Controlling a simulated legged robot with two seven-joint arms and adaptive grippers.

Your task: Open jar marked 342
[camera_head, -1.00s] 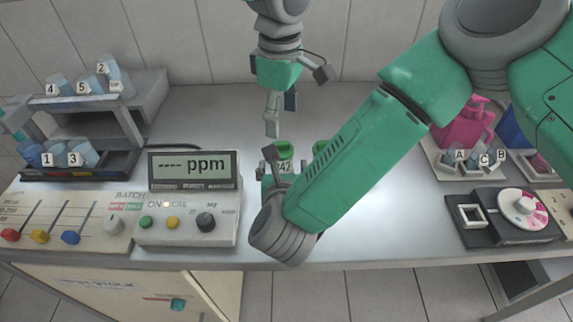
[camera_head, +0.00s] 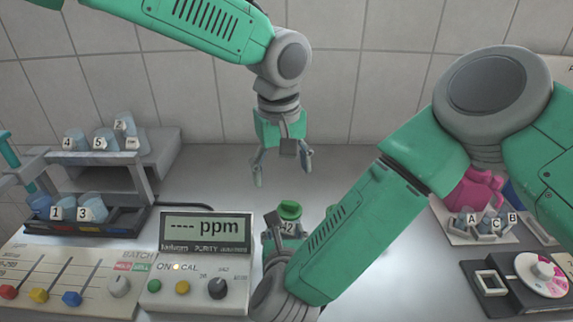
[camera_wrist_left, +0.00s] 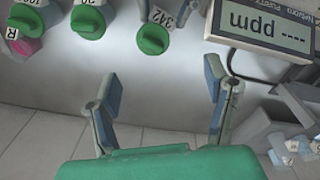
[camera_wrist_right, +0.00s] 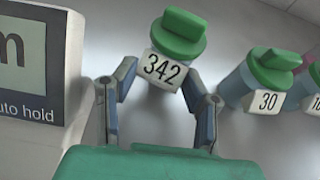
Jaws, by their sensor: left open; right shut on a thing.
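The jar marked 342 (camera_wrist_right: 165,62) has a green lid (camera_wrist_right: 180,33) with a raised grip bar, seated on its top. My right gripper (camera_wrist_right: 160,85) is shut around the body of this jar, below the lid, and partly hides it. In the head view the green lid (camera_head: 289,210) shows just past my right wrist, and my right arm covers much of the jar. My left gripper (camera_head: 283,175) is open and empty, above and behind the jar. In the left wrist view the lid (camera_wrist_left: 153,39) lies beyond the open left fingers (camera_wrist_left: 163,105).
A jar marked 30 (camera_wrist_right: 267,100) stands close beside the 342 jar, with another jar past it. A ppm meter (camera_head: 207,235) stands to the left. A rack of numbered vials (camera_head: 85,215) is further left. Lettered vials (camera_head: 487,226) sit at the right.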

